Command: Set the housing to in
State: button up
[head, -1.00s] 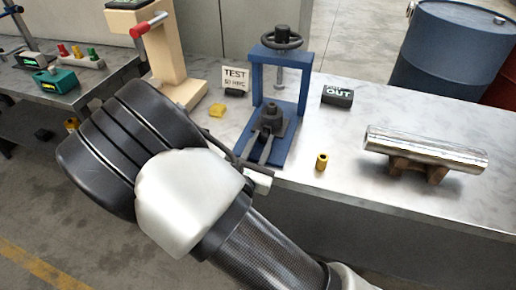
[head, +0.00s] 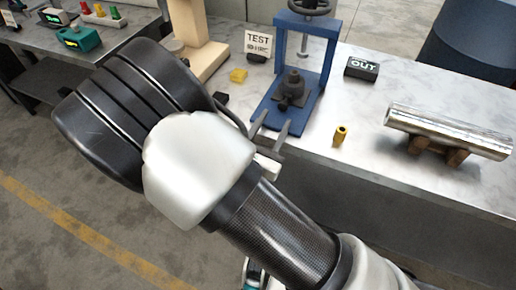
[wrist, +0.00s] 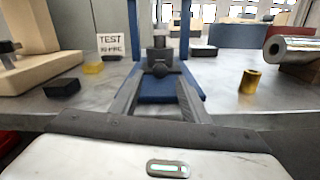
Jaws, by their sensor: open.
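A dark grey housing (head: 292,88) with a round top sits on the base of the blue press (head: 276,118), under its screw. It shows upright in the wrist view (wrist: 160,62). My gripper (head: 277,120) is open and empty, its two fingers pointing at the housing from the front. In the wrist view the fingertips (wrist: 161,85) lie low to either side of the housing's front, apart from it as far as I can tell. A black block marked OUT (head: 362,68) lies on the bench right of the press.
A brass bushing (head: 340,135) stands right of the press. A shiny cylinder (head: 450,133) lies on a wooden cradle further right. A TEST sign (head: 257,44), a yellow block (head: 238,75) and a wooden stand (head: 200,50) are to the left. The bench front is clear.

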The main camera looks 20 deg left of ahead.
jog(key=s, duration=1.2)
jog(key=shift+a+p, duration=0.35)
jog(key=shift+a, duration=0.1)
jog(key=shift+w+r, duration=0.1)
jog(key=c, duration=0.3)
jog(key=shift+w+d+r+n+p, duration=0.15)
jog(key=shift+r+n+p, duration=0.2)
jog(key=shift+p, duration=0.75)
jog(key=c, duration=0.3)
jog(key=shift+w+d+f+n+p, duration=0.2)
jog(key=shift+n+p, duration=0.15)
jog(key=shift+p, duration=0.15)
jog(key=c, duration=0.4)
jog(key=shift+w+f, duration=0.15)
jog(key=shift+f, duration=0.05)
grip_shut()
jog(key=b, duration=0.1)
send_near(284, 109)
jog(key=w, duration=0.6)
jog(key=shift+w+d, duration=0.25)
